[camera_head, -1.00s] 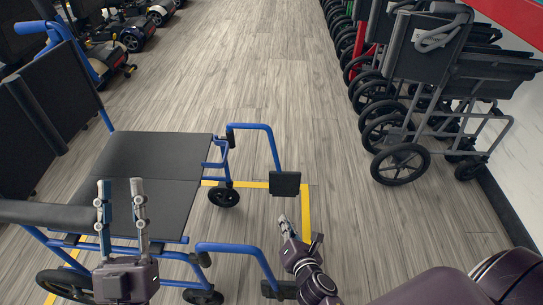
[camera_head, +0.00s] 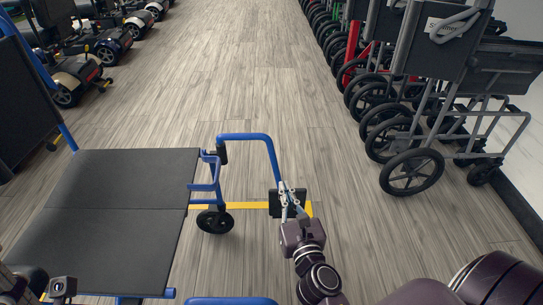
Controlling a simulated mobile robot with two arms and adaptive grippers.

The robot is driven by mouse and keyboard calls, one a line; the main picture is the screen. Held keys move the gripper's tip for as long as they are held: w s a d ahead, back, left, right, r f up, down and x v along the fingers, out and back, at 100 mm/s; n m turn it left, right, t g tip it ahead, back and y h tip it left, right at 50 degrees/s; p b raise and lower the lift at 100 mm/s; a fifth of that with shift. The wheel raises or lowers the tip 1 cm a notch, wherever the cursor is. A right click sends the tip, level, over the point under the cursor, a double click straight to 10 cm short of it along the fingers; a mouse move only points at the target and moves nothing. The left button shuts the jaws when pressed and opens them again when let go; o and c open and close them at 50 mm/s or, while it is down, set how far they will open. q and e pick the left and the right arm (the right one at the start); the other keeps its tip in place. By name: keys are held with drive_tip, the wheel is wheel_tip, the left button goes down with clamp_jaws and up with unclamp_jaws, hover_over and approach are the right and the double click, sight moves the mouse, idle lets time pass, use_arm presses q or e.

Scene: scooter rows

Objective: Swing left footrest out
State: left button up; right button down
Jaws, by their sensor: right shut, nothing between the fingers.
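A wheelchair with a blue frame and black seat (camera_head: 122,180) fills the lower left and faces right. Its far-side footrest, the left one, has a blue hanger tube (camera_head: 247,137) that runs forward and bends down to a black footplate (camera_head: 274,205). My right gripper (camera_head: 288,192) is shut and empty. Its fingertips overlap the footplate in the picture; I cannot tell whether they touch it. Only a bit of the near footrest tube (camera_head: 231,301) shows at the bottom edge. Part of my left arm shows at the bottom left; its fingers are out of view.
A front caster (camera_head: 215,220) stands beside the far footrest, near a yellow floor line (camera_head: 247,205). Folded wheelchairs (camera_head: 411,172) line the right wall. Scooters (camera_head: 68,85) stand at the upper left. The wooden floor (camera_head: 235,75) between the rows is clear.

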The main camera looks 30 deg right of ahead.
drive_tip(key=b, duration=0.1)
approach(272, 151)
drive_tip(key=x, duration=0.5)
drive_tip(key=shift+w+f, duration=0.1)
drive_tip(key=shift+w, duration=0.25)
drive_tip(key=shift+w+d, duration=0.2)
drive_tip(key=shift+w, duration=0.4)
